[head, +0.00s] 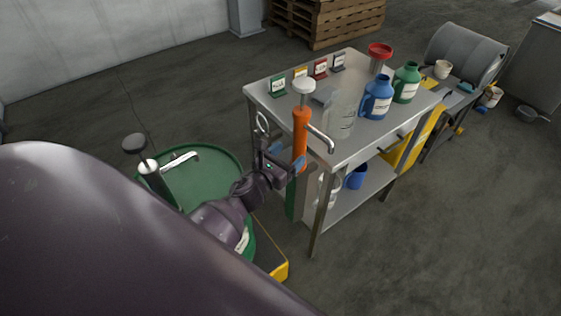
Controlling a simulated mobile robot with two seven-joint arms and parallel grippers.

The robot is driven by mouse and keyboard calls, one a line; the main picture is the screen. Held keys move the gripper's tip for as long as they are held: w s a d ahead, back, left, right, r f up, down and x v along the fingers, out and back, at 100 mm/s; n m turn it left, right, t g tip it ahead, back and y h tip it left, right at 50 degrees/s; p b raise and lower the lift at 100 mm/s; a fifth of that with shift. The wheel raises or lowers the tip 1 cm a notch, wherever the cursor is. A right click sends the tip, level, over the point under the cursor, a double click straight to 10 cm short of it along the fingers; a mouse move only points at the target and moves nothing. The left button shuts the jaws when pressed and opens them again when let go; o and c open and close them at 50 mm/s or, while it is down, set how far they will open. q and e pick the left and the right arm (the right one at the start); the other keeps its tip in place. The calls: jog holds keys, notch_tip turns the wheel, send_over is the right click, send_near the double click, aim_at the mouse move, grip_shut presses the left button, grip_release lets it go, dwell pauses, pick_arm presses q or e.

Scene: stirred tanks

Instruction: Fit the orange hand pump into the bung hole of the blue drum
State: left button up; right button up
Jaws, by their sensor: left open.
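The orange hand pump (300,140) is upright at the near left edge of the steel table, with a pale knob on top and a grey spout pointing right. A green tube-like part (291,198) shows below its orange body; I cannot tell if it is a holder. My left gripper (287,164) is open at the lower part of the orange body, with its blue-tipped fingers close to it. I cannot tell if they touch it. The blue drum is not in view. My right gripper is not in view.
A green drum (213,164) with a dark-knobbed pump (150,172) stands at left. The steel table (262,93) holds a clear jug (341,116), a blue jug (377,98), a green jug (406,82) and a red funnel (379,52).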

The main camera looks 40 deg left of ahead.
aim_at(295, 149)
pick_arm(q)
jog(key=w, duration=0.5)
jog(key=shift+w+d, duration=0.25)
jog(key=shift+w, duration=0.7)
jog(key=shift+c, duration=0.2)
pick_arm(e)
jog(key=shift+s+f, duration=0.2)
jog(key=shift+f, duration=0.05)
pick_arm(q)
jog(key=c, duration=1.2)
jog(key=o, duration=0.6)
jog(key=shift+c, duration=1.4)
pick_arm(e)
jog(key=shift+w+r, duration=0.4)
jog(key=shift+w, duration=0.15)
pick_arm(q)
jog(key=shift+w+r, duration=0.1)
jog(key=shift+r, duration=0.25)
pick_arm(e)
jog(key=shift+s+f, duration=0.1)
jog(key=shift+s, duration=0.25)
